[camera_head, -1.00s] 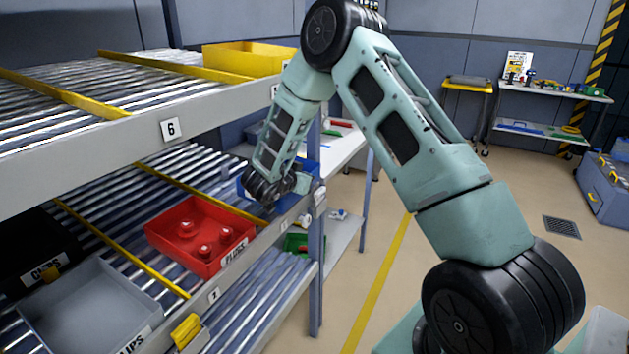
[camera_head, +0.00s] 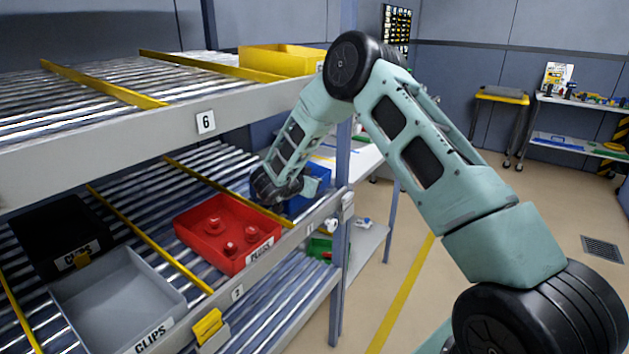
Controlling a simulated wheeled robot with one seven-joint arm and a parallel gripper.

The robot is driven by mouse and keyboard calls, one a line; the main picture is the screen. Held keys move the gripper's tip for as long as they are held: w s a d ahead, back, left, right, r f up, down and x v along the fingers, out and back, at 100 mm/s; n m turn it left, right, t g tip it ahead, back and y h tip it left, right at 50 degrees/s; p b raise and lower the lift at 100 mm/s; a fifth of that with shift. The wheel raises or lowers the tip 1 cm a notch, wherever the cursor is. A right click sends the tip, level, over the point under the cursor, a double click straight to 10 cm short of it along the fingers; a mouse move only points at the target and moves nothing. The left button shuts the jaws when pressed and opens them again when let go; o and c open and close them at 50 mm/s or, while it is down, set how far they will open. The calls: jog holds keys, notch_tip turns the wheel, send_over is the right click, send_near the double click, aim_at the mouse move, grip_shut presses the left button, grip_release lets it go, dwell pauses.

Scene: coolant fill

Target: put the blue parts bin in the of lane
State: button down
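The blue parts bin (camera_head: 318,177) is on the middle roller shelf at its right end, to the right of a yellow lane divider and beside the shelf's right post. My arm's wrist covers much of the bin. My gripper (camera_head: 303,187) is at the bin's front left side. Its fingers are small and mostly hidden, so I cannot tell whether they hold the bin. The bin's label is not readable.
A red bin (camera_head: 205,243) labelled PLUGS holds several red plugs in the lane to the left. A grey CLIPS bin (camera_head: 110,300) and a black bin (camera_head: 50,235) stand further left. A yellow bin (camera_head: 280,60) is on the upper shelf. The floor at right is clear.

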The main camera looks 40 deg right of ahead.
jog(key=c, duration=1.6)
grip_release()
jog(key=shift+o, duration=0.2)
jog(key=shift+r, duration=0.15)
jog(key=s+d+p, duration=0.2)
jog(key=s+d, duration=0.1)
jog(key=s, duration=0.6)
jog(key=s+d+p, duration=0.2)
jog(key=s+d, duration=0.2)
jog(key=s, duration=0.6)
jog(key=s+d+p, duration=0.2)
jog(key=s+d, duration=0.1)
jog(key=s, duration=0.6)
jog(key=shift+s+d+r, duration=0.15)
jog(key=shift+s+r, duration=0.1)
jog(key=shift+r, duration=0.15)
